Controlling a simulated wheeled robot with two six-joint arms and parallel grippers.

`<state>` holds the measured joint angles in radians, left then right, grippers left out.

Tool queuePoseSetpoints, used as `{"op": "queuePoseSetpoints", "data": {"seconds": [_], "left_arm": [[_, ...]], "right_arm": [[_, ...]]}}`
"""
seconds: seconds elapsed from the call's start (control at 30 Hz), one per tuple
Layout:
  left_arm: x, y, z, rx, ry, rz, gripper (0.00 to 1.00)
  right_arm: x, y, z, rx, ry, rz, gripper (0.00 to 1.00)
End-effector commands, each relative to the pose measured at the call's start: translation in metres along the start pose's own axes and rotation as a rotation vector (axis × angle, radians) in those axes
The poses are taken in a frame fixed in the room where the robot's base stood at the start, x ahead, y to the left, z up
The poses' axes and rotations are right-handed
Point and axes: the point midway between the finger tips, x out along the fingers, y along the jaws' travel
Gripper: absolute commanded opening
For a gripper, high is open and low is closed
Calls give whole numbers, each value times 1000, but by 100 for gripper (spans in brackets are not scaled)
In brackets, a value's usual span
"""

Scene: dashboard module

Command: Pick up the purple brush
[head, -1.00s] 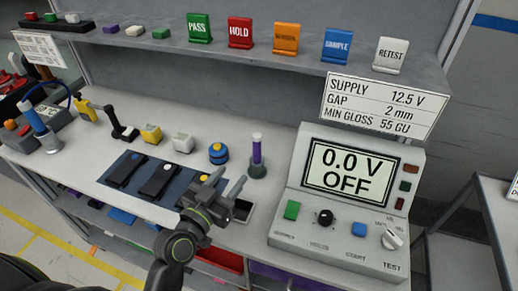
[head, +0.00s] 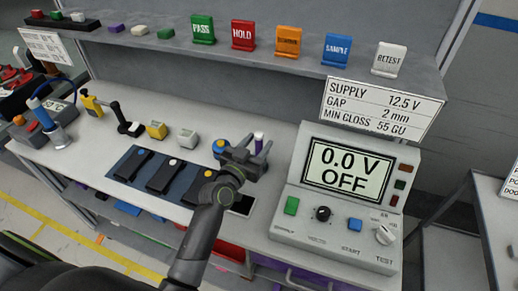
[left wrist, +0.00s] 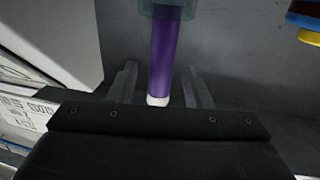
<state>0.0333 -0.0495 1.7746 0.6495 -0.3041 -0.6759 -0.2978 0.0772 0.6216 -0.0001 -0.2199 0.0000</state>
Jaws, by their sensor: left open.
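The purple brush (head: 258,141) stands upright at the back of the bench, left of the power supply; its pale top shows behind my gripper and its holder is mostly hidden. In the left wrist view the purple shaft (left wrist: 162,58) with its white end lies between my two fingers, with a grey-teal holder (left wrist: 168,9) at its far end. My left gripper (head: 247,154) is open at the brush, with a finger to either side of the shaft and gaps still showing. My right gripper is not in view.
The power supply (head: 347,190) stands close on the right. A blue and yellow round piece (head: 218,146) is just left of my gripper. A dark mat (head: 128,177) with black blocks lies further left. A shelf (head: 270,60) with coloured signs runs above the bench.

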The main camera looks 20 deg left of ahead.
Motion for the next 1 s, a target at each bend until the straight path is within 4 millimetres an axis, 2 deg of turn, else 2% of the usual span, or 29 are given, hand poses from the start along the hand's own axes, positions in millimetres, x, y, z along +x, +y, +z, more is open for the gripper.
{"op": "queuePoseSetpoints", "data": {"seconds": [0.13,0.4,0.73,1.0], "left_arm": [[11,0,0,1,-1,0,45],[13,0,0,1,0,0,45],[12,0,0,1,0,0,2],[12,0,-2,1,1,0,0]], "right_arm": [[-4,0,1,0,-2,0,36],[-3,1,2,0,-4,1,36],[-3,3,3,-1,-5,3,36],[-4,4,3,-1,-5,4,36]]}}
